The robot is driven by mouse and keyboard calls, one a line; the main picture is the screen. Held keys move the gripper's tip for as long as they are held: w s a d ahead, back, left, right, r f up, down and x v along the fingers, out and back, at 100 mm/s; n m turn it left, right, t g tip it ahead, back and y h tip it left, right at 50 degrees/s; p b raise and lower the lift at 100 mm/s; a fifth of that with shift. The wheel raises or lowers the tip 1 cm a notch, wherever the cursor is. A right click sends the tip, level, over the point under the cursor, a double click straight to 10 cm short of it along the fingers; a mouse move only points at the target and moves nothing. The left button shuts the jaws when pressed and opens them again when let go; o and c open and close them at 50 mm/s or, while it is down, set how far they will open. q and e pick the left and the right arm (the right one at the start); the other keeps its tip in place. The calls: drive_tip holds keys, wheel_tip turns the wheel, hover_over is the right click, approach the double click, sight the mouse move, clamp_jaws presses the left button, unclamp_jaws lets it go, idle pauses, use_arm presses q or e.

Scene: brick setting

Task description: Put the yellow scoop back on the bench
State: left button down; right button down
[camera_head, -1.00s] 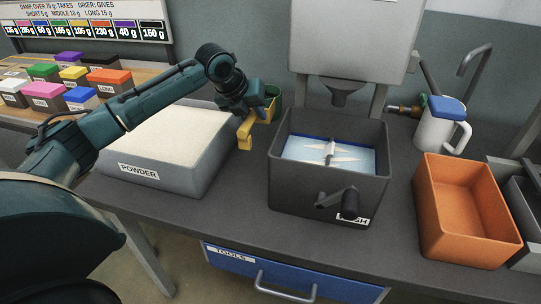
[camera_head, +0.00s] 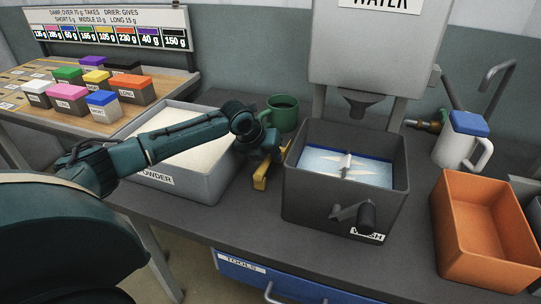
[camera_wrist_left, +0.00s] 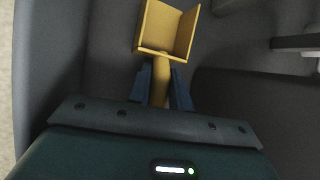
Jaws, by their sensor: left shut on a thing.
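The yellow scoop (camera_head: 261,177) is in my left gripper (camera_head: 262,162), in the gap between the powder bin (camera_head: 210,185) and the dark mixing box. In the left wrist view my left gripper (camera_wrist_left: 161,88) is shut on the scoop's handle, and the scoop's open yellow pan (camera_wrist_left: 168,28) points away from me. The scoop is close to the dark bench top (camera_head: 228,225). I cannot tell whether it touches it. My right gripper is not in view.
A dark box with a crank (camera_head: 300,205) holds water-blue contents, just right of the scoop. A green mug (camera_head: 284,112) stands behind. An orange bin (camera_head: 480,265) and a white jug with blue lid (camera_head: 460,140) are at right. Bench is clear in front.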

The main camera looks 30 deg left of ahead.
use_arm(q)
drive_tip(key=c, duration=1.3)
unclamp_jaws()
drive_tip(key=p+v, duration=0.1)
drive_tip(key=v, duration=1.1)
